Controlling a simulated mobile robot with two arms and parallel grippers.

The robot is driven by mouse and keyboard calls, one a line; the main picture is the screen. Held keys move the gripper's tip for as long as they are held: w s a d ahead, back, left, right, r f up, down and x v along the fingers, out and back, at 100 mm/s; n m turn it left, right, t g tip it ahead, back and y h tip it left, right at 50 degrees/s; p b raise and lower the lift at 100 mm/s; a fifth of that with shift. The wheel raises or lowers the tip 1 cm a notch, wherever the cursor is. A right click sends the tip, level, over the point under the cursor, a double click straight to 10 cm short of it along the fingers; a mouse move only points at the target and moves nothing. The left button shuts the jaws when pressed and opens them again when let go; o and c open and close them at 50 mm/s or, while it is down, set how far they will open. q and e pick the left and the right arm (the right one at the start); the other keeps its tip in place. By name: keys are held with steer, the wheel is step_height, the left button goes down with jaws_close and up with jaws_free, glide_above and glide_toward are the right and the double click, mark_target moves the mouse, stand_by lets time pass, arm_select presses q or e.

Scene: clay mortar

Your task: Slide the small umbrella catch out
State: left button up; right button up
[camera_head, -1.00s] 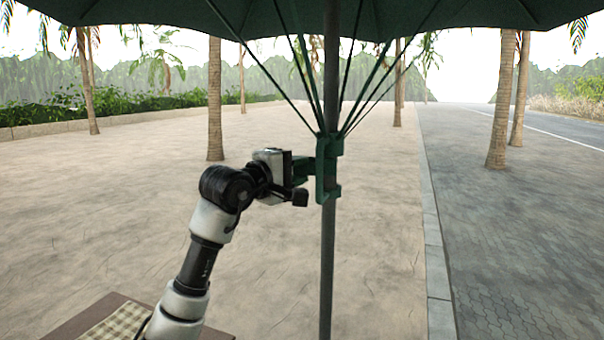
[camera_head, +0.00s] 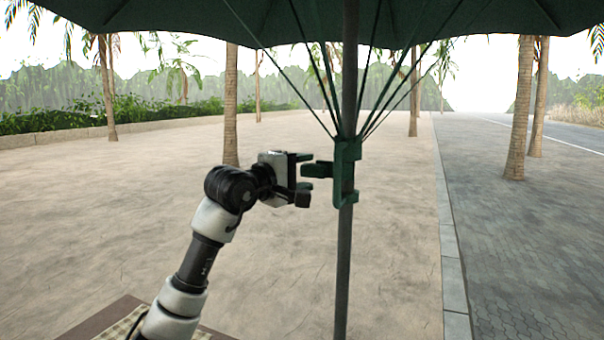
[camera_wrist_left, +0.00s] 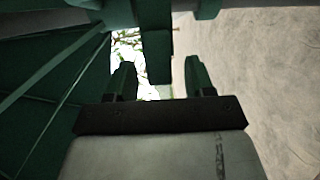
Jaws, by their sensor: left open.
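The umbrella's dark green runner (camera_head: 346,170) sits on the grey pole (camera_head: 344,250), where the thin ribs meet. The small catch (camera_head: 319,170), a dark green block, sticks out from its left side toward my gripper. My left gripper (camera_head: 307,171) is left of the runner, fingers toward it. In the left wrist view, its two green fingertips (camera_wrist_left: 161,75) are spread apart, with the catch (camera_wrist_left: 157,55) ahead of the gap between them. The fingers do not appear to grip it. My right gripper is not in view.
The dark green canopy (camera_head: 270,18) spans the top, with ribs (camera_head: 270,65) slanting down to the runner. A brown table (camera_head: 100,325) with a checked cloth (camera_head: 125,322) is at the lower left. Palm trunks (camera_head: 231,105) stand farther back. Sandy ground around the pole is clear.

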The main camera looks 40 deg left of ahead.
arm_select(q)
steer(key=shift+s+f, duration=0.1)
steer(key=shift+s, duration=0.25)
steer(key=s+a+b, duration=0.1)
steer(key=s+b, duration=0.4)
steer(key=s, duration=0.5)
steer(key=shift+a, duration=0.4)
